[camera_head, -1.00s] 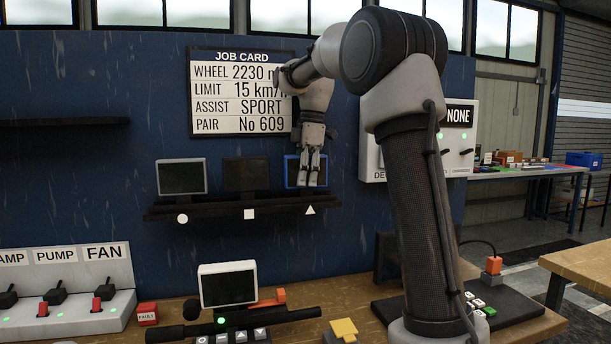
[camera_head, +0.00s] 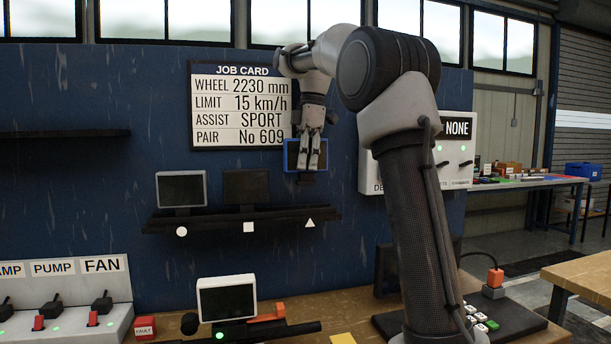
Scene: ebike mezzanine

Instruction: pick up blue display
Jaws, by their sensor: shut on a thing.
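The blue display (camera_head: 291,156) has a blue frame around a dark screen. My gripper (camera_head: 309,168) is shut on it and covers its middle and right part. The display hangs in the air above the right end of the black shelf (camera_head: 200,222), over the white triangle mark (camera_head: 310,223). A gap shows between the display and the shelf.
A grey display (camera_head: 181,188) and a black display (camera_head: 246,187) stand on the shelf to the left. The job card (camera_head: 240,105) is on the blue wall just behind my gripper. A white-framed display (camera_head: 227,300) is on the bench below. A white switch panel (camera_head: 455,150) is to the right.

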